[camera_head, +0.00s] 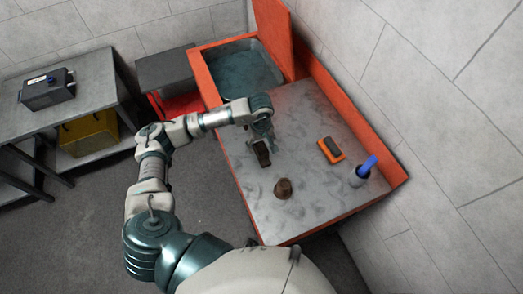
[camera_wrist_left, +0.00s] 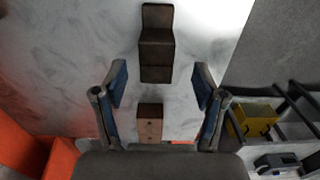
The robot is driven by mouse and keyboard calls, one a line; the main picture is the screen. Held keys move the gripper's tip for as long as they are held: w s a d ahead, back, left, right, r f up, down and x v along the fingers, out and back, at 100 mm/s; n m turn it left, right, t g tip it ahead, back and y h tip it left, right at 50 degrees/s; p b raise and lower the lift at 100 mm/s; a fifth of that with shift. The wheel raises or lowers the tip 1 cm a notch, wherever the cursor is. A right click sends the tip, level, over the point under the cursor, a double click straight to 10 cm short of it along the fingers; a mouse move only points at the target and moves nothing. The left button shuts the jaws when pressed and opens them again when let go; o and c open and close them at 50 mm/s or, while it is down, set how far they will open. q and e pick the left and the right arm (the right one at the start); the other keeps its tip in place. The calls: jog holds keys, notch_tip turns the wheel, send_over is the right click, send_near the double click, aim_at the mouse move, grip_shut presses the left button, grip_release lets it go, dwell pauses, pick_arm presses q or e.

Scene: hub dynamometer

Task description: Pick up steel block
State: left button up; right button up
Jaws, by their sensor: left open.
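My left gripper (camera_head: 262,132) is open and empty above the steel tabletop, at the far left part of it. In the left wrist view its two blue-padded fingers (camera_wrist_left: 160,87) stand wide apart. A dark brown stepped block (camera_wrist_left: 157,45) lies on the tabletop beyond the fingertips. It seems to be the dark block (camera_head: 262,153) just below the gripper in the head view. A smaller brown block (camera_wrist_left: 150,122) with small dark holes shows between the fingers, near the palm. I cannot tell which block is the steel block. My right gripper is not in view.
The tabletop (camera_head: 310,208) has an orange rim. A brown lump (camera_head: 283,188), an orange-based brush-like piece (camera_head: 331,149) and a blue-handled item (camera_head: 366,166) in a cup stand on it. An orange-rimmed basin (camera_head: 238,70) is behind. A shelf table (camera_head: 88,85) stands left.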

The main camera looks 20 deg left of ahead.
aim_at(261, 147)
pick_arm(q)
jog(key=f, duration=0.4)
jog(key=f+p, duration=0.1)
jog(key=f, duration=0.1)
jog(key=shift+w+a+f, duration=0.1)
jog(key=shift+w+f, duration=0.25)
jog(key=shift+r, duration=0.1)
grip_shut()
